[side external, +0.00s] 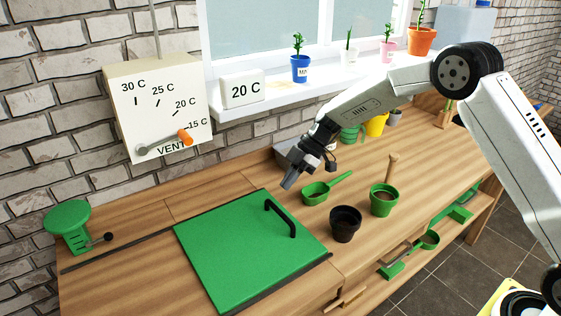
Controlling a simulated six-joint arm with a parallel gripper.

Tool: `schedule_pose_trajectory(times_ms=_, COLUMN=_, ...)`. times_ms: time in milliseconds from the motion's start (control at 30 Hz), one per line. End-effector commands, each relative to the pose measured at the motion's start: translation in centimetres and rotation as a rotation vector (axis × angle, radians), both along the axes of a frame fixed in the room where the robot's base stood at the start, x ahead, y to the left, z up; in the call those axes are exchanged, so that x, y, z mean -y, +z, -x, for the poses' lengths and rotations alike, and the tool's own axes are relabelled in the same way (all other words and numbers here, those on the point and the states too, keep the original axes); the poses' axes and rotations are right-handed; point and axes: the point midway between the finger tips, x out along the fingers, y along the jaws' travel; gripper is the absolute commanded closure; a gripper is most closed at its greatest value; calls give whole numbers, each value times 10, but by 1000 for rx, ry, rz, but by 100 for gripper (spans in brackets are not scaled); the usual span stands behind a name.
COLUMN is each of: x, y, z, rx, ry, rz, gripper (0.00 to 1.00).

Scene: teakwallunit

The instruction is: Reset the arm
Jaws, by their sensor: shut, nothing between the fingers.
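My gripper (290,180) hangs over the back part of the wooden bench, at the end of my arm coming in from the right. It is shut and empty, pointing down and to the left. It is above the bench, behind a green scoop (316,192) and to the right of the green panel's black handle. I cannot tell its exact height above the bench.
A green panel (235,255) with a black handle (281,217) lies on the bench (130,285). A black pot (345,223) and a green pot (381,205) stand to the right. A vent dial box (150,80) hangs on the wall. Potted plants line the windowsill.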

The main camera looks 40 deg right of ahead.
Motion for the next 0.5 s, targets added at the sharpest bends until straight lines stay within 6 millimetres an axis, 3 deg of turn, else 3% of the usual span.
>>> schedule_pose_trajectory(times_ms=267, x=3, y=1, z=9, rx=-45, ry=-51, rz=38, gripper=100)
schedule_pose_trajectory(times_ms=500, x=14, y=2, z=37, rx=-176, ry=-229, rz=160, gripper=100)
